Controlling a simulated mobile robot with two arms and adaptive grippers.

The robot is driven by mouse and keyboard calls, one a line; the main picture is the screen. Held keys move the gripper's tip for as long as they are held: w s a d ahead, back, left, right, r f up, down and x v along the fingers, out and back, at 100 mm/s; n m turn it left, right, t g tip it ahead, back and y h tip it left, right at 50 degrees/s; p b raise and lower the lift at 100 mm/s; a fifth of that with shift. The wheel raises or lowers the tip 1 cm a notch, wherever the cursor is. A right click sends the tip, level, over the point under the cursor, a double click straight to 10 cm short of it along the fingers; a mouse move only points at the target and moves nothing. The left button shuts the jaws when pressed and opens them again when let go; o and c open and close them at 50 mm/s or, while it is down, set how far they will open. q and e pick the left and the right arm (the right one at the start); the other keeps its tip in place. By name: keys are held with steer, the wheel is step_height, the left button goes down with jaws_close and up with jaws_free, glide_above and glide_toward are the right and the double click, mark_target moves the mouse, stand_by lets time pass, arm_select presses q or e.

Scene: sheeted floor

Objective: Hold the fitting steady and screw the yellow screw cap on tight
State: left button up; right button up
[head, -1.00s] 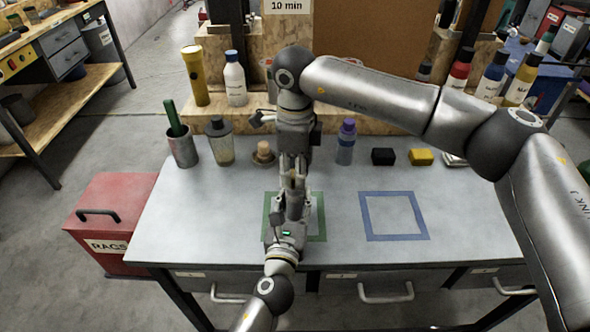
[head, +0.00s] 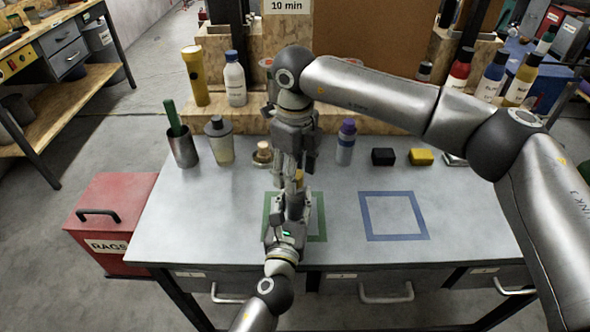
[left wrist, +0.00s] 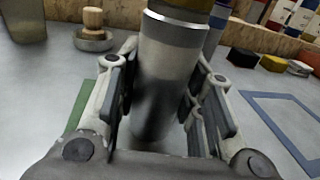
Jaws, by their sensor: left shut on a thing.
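My left gripper (head: 290,208) comes up from the front edge of the table and is shut around the fitting, over the green square. In the left wrist view the fitting (left wrist: 165,85) is a grey metal cylinder standing between the fingers. A dark yellow band, which looks like the screw cap (left wrist: 176,32), sits at its upper end. A bit of yellow cap (head: 299,177) shows in the head view. My right gripper (head: 288,172) points down from above, close to the cap; its fingertips overlap the left gripper in the picture, so its grip is unclear.
A blue square outline (head: 393,239) to the right is empty. Along the back stand a cup with a green handle (head: 183,150), a jar (head: 219,143), a brush in a dish (head: 263,153), a purple-capped bottle (head: 346,143) and black (head: 383,156) and yellow (head: 421,157) blocks.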

steer(key=shift+c, duration=0.8)
steer(key=n, duration=0.4)
steer(key=shift+n, duration=0.3)
steer(key=n, duration=0.9)
steer(key=shift+n, duration=0.3)
steer(key=n, duration=0.5)
steer(key=shift+c, duration=0.4)
